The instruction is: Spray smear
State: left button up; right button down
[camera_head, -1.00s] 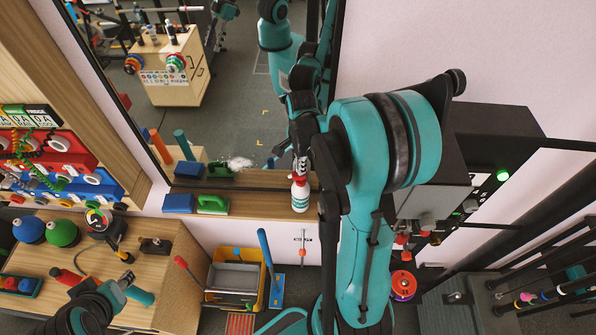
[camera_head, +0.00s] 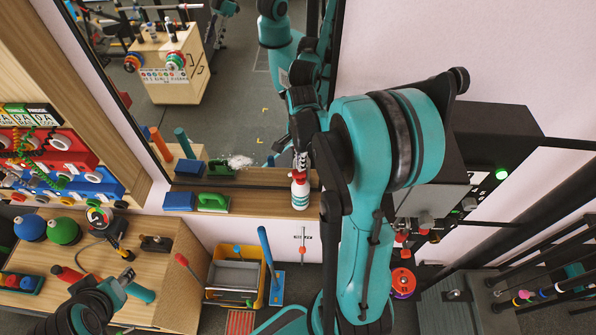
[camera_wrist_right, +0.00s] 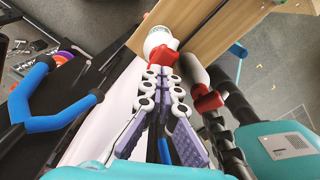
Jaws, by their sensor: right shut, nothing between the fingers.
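A white spray bottle (camera_head: 300,197) with a red head and teal stripes stands upright on the wooden ledge below the mirror. A pale smear (camera_head: 240,161) lies low on the mirror, left of the bottle. My right gripper (camera_head: 300,172) is at the bottle's red head, from above; its fingers are shut with nothing between them. The right wrist view shows the closed fingers (camera_wrist_right: 162,72) close to the bottle's red head (camera_wrist_right: 162,56); I cannot tell if they touch. My left gripper (camera_head: 127,278) is at the lower left, over the workbench; its fingers are unclear.
A blue block (camera_head: 179,201) and a green-handled brush (camera_head: 213,203) sit on the ledge left of the bottle. The large mirror (camera_head: 225,110) reflects my arm and the room. A workbench (camera_head: 175,265) with tools and a yellow bin (camera_head: 215,294) are below.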

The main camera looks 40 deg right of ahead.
jog(key=shift+f+b, duration=1.25)
jog(key=shift+f, duration=0.2)
jog(key=shift+r, duration=0.2)
jog(key=shift+r+p, duration=1.05)
jog(key=shift+r, duration=0.35)
notch_tip(320, 180, up, 6)
jog(key=p, duration=0.4)
jog(key=shift+f, duration=0.1)
